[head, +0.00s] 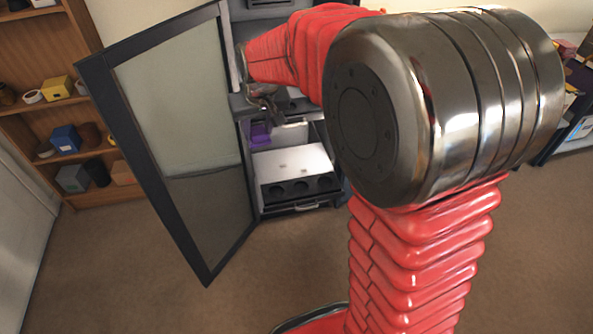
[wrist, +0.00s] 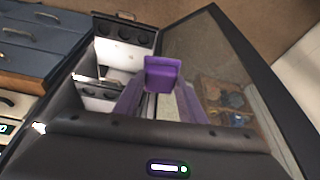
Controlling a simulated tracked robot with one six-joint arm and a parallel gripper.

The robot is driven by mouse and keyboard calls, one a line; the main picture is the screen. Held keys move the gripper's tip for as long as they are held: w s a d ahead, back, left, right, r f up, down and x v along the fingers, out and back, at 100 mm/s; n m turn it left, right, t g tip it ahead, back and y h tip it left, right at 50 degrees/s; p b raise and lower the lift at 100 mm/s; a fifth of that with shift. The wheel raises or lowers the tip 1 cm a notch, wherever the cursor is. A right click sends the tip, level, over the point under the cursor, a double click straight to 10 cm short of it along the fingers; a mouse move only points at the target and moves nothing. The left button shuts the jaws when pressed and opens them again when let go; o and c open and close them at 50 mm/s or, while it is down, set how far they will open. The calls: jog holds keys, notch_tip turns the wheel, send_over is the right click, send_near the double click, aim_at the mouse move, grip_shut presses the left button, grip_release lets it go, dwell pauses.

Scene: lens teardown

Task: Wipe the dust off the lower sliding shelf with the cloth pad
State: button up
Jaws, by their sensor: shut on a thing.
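The lower sliding shelf (head: 290,160) is pulled out of the cabinet. It has a pale top and a dark front with round holes. Small grey specks (head: 283,166) that look like dust lie on its top. It also seems to show in the wrist view (wrist: 120,56). My gripper (head: 268,103) is at the cabinet opening, above and left of the shelf. It is shut on the purple cloth pad (head: 260,133), which is at the shelf's back left in the picture. In the wrist view the purple pad (wrist: 162,72) fills the middle; I cannot tell whether it touches the shelf.
The cabinet's framed glass door (head: 185,110) stands open to the left, close to my gripper. A wooden bookcase (head: 60,110) with small boxes stands behind it. Another shelf unit (head: 575,135) is at the far right. The brown floor (head: 140,255) in front is clear.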

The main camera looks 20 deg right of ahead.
notch_tip(320, 180, down, 11)
jog(key=s+d, duration=0.1)
jog(key=s, duration=0.1)
jog(key=shift+s+d+f, duration=0.15)
jog(key=shift+s+d, duration=0.05)
jog(key=shift+s, duration=0.15)
